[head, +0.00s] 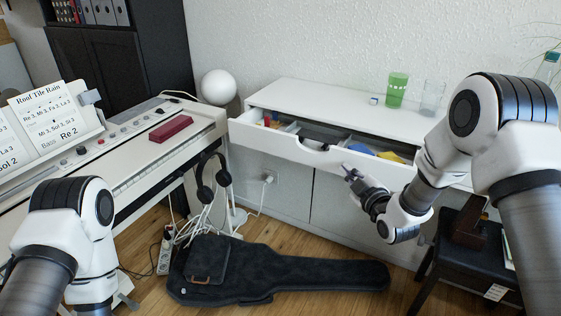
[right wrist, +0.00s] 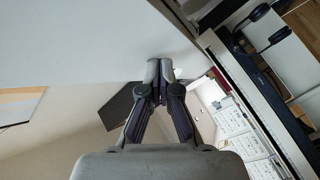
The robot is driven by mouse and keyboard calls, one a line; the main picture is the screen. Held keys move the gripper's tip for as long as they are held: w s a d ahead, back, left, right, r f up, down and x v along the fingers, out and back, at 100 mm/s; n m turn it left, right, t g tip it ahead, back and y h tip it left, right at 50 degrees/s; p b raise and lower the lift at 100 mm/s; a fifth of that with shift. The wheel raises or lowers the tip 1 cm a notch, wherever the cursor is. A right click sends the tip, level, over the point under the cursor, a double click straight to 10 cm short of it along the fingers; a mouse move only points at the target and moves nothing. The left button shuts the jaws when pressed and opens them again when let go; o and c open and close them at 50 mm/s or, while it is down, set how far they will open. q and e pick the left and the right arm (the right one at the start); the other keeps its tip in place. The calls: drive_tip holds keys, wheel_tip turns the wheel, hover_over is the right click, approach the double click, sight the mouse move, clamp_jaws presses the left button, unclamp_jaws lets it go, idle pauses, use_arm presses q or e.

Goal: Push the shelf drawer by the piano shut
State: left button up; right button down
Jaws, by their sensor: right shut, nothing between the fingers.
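The white shelf drawer (head: 290,148) is pulled out of the white shelf unit (head: 300,98), with small items visible inside. Its front has a curved cut-out in the top edge. My right gripper (head: 347,169) is shut and empty, with its fingertips in front of the right part of the drawer front. I cannot tell whether they touch it. In the right wrist view the closed fingers (right wrist: 160,66) point at a pale plain surface. The white digital piano (head: 150,150) stands left of the drawer. My left arm shows at lower left; its gripper is out of view.
A green cup (head: 396,90) and a clear glass (head: 432,98) stand on the shelf top. Headphones (head: 213,178) hang by the piano's end. A black guitar bag (head: 270,273) lies on the floor below the drawer. A dark bench (head: 470,255) stands at right.

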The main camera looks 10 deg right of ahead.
sight(361, 149)
drive_tip(key=shift+w+d+b, duration=0.1)
drive_tip(key=shift+w+d, duration=0.45)
drive_tip(key=shift+w, duration=0.25)
drive_tip(key=shift+w+d+b, duration=0.1)
drive_tip(key=shift+w+d, duration=0.45)
drive_tip(key=shift+w, duration=0.3)
drive_tip(key=shift+w+d+b, duration=0.1)
drive_tip(key=shift+w+d, duration=0.45)
drive_tip(key=shift+w, duration=0.25)
drive_tip(key=shift+w+d+b, duration=0.2)
drive_tip(key=shift+w+d, duration=0.35)
drive_tip(key=shift+w, duration=0.3)
drive_tip(key=shift+w+d+b, duration=0.2)
drive_tip(key=shift+w+d, duration=0.4)
drive_tip(key=shift+w, duration=0.2)
drive_tip(key=shift+w+d+b, duration=0.2)
drive_tip(key=shift+w+d, duration=0.35)
drive_tip(key=shift+w, duration=0.3)
drive_tip(key=shift+s+a+p, duration=0.15)
drive_tip(key=shift+s+a, duration=0.45)
drive_tip(key=shift+s, duration=0.25)
drive_tip(key=shift+s+a+p, duration=0.2)
drive_tip(key=shift+s+a, duration=0.35)
drive_tip(key=shift+s, duration=0.3)
drive_tip(key=shift+s+a+p, duration=0.15)
drive_tip(key=shift+s+a, duration=0.45)
drive_tip(key=shift+s, duration=0.25)
